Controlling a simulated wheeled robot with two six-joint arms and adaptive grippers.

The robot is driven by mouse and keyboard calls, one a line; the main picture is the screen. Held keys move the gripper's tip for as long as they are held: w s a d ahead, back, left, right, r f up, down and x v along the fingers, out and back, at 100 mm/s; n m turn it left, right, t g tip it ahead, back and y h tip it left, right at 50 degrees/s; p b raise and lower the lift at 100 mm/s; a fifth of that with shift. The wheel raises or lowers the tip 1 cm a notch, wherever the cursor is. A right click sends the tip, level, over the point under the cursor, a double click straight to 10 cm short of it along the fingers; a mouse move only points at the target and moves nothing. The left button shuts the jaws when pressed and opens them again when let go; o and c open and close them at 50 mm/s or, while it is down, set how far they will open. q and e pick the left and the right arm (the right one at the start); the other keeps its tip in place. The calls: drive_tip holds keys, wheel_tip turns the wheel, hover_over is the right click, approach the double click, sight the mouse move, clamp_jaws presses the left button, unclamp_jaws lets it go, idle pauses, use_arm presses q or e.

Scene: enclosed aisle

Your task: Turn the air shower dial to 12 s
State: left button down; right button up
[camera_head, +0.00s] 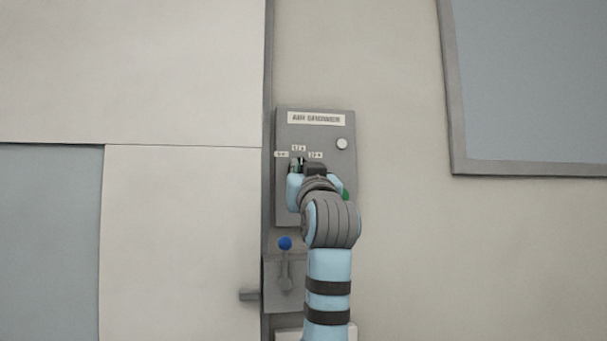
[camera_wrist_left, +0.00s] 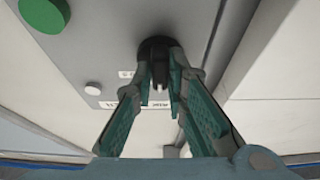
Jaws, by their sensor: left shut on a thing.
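The air shower panel (camera_head: 315,136) is a grey box on the wall with a title plate at its top. Its dial (camera_wrist_left: 155,46) is a dark round knob, seen in the left wrist view. In the head view, small labels stand around the dial: one at left, one at top (camera_head: 299,148) that seems to read 12, one at right. My left gripper (camera_wrist_left: 161,76) is shut on the dial, with a teal finger on either side of it. My wrist hides most of the dial in the head view, and I cannot tell its exact pointing. My right gripper is out of view.
A pale round button (camera_head: 342,144) sits at the panel's upper right. A green button (camera_wrist_left: 45,12) lies lower on the panel, partly behind my arm in the head view. A lever with a blue knob (camera_head: 285,243) is below. A window (camera_head: 530,80) is at right.

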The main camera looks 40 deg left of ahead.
use_arm(q)
drive_tip(key=shift+f, duration=0.1)
drive_tip(key=c, duration=1.6)
unclamp_jaws()
drive_tip(key=shift+d, duration=0.1)
drive_tip(key=v, duration=1.2)
drive_tip(key=shift+d+r, duration=0.25)
drive_tip(key=shift+d, duration=0.1)
drive_tip(key=shift+a, duration=0.1)
